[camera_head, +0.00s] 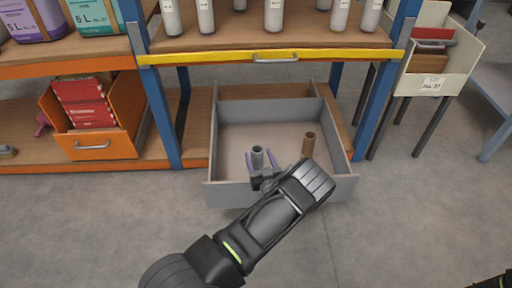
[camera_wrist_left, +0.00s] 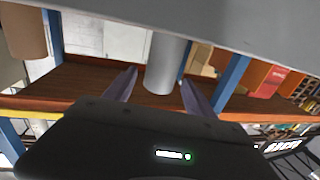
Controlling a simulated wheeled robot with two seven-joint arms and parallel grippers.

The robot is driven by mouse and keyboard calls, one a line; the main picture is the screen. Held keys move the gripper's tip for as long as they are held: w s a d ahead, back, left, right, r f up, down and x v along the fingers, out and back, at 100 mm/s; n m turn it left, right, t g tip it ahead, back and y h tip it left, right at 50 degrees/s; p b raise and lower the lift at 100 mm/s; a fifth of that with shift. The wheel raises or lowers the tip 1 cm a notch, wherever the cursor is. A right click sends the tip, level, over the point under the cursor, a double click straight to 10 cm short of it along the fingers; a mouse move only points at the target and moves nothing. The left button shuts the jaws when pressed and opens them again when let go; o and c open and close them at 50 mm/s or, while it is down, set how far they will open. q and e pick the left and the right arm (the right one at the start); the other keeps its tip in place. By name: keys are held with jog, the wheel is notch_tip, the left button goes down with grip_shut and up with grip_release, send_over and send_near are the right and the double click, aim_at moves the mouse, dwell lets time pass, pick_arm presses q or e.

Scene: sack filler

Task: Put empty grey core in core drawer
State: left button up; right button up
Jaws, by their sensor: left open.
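The grey core (camera_head: 258,153) is a short upright tube inside the pulled-out grey drawer (camera_head: 336,178), near its front left. My left gripper (camera_head: 260,160) reaches over the drawer's front wall, open, with one finger on each side of the core. In the left wrist view the grey core (camera_wrist_left: 164,66) shows between the two spread fingers (camera_wrist_left: 158,90), with gaps on both sides. The gripper hides the core's lower end in the head view, so I cannot tell how it meets the drawer floor.
A brown core (camera_head: 308,145) stands in the drawer to the right. A yellow-edged shelf (camera_head: 220,57) with white bottles is above, between blue posts (camera_head: 376,100). An orange bin (camera_head: 95,142) of red packs sits at left. The floor in front is clear.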

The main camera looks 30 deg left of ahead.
pick_arm(q)
jog(key=v, duration=0.6)
jog(key=shift+s+p, duration=0.2)
jog(key=shift+p, duration=0.2)
jog(key=shift+d, duration=0.1)
jog(key=shift+c, duration=0.3)
dwell(0.5)
